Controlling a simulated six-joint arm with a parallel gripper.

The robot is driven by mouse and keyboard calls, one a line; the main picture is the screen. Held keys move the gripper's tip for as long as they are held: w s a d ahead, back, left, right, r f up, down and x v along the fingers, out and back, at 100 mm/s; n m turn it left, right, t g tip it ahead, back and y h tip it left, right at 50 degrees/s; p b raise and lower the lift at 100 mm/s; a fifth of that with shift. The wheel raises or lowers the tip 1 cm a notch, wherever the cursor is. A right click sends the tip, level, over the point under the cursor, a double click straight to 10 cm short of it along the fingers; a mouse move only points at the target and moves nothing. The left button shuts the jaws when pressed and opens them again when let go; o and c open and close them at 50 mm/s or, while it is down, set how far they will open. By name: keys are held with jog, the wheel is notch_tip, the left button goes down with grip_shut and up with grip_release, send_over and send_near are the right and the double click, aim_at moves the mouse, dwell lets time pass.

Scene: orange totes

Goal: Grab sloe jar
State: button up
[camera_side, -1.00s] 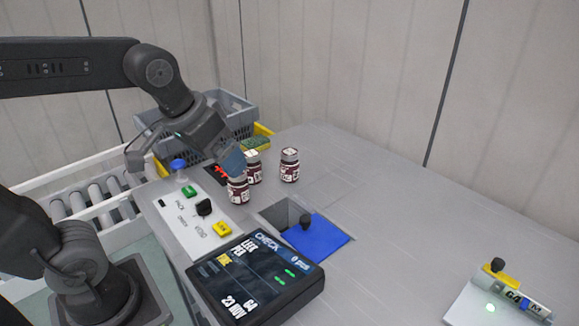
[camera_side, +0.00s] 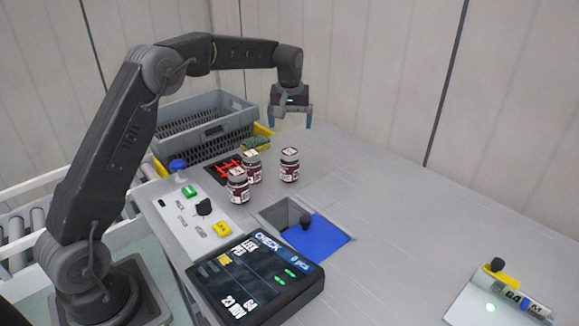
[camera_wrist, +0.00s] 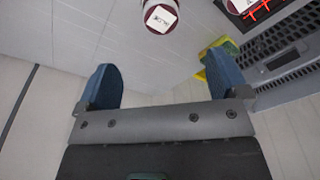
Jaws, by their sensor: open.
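Three dark red jars with white labels and pale lid tops stand upright on the grey table in the side view: a front jar (camera_side: 238,190), a middle jar (camera_side: 253,170) close behind it, and a right jar (camera_side: 289,168) standing apart. The label print is too small to tell which is sloe. My gripper (camera_side: 291,124) is open and empty, raised above and behind the right jar, fingers pointing down. In the wrist view my gripper (camera_wrist: 163,75) has nothing between its blue fingers. One jar (camera_wrist: 160,15) shows beyond the fingertips, and another jar (camera_wrist: 240,4) is cut by the top edge.
A red-marked black pad (camera_side: 224,168), a button panel (camera_side: 165,207), a square opening with a blue plate (camera_side: 322,242) and a tilted screen (camera_side: 255,280) surround the jars.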

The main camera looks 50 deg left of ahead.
aim_at(290, 151)
jog(key=f, duration=0.5)
jog(key=w+a+f, duration=0.1)
jog(key=f, duration=0.2)
jog(key=shift+f, duration=0.2)
jog(key=shift+a+f, duration=0.2)
jog(key=shift+f, duration=2.45)
jog(key=shift+c, duration=0.2)
